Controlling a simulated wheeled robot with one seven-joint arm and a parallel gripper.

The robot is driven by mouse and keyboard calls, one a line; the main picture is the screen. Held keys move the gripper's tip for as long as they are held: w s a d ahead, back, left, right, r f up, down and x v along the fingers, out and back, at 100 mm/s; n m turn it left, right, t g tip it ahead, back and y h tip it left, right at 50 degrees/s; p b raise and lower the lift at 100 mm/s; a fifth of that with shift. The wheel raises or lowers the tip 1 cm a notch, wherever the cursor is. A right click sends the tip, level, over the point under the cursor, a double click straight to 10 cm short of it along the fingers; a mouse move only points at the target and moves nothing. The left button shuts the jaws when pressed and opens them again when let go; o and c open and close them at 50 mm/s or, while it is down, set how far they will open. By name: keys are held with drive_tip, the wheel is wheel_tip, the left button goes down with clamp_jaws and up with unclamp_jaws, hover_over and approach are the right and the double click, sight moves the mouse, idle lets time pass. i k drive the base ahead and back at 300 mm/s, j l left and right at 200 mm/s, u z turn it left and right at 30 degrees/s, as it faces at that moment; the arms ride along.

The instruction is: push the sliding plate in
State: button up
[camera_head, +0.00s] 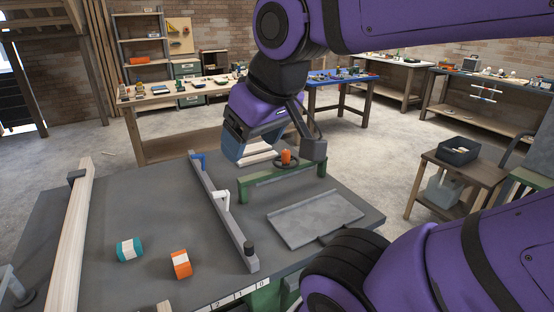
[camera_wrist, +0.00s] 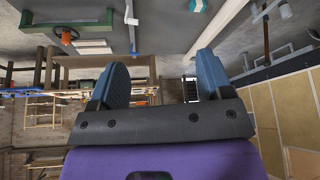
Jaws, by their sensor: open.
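The task's sliding plate appears to be the flat grey plate with a low rim (camera_head: 315,217) lying on the right part of the dark grey table; its edge also shows at the top left of the wrist view (camera_wrist: 68,12). A green frame (camera_head: 283,178) stands just behind it, with an orange knob (camera_head: 286,157) on a dark round base. My gripper (camera_head: 240,148) hangs over the table's far side, left of the knob and apart from the plate. Its two blue fingers are spread with nothing between them in the wrist view (camera_wrist: 163,65).
A grey rail (camera_head: 222,208) with a white handle and blue end crosses the table (camera_head: 110,275). A teal block (camera_head: 129,249) and orange block (camera_head: 181,264) lie left of it. A long wooden beam (camera_head: 72,240) lies far left. A side table (camera_head: 463,167) stands at right.

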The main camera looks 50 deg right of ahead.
sight(321, 220)
drive_tip(key=z, duration=1.55)
drive_tip(key=l+z, duration=0.2)
drive_tip(key=l, duration=0.15)
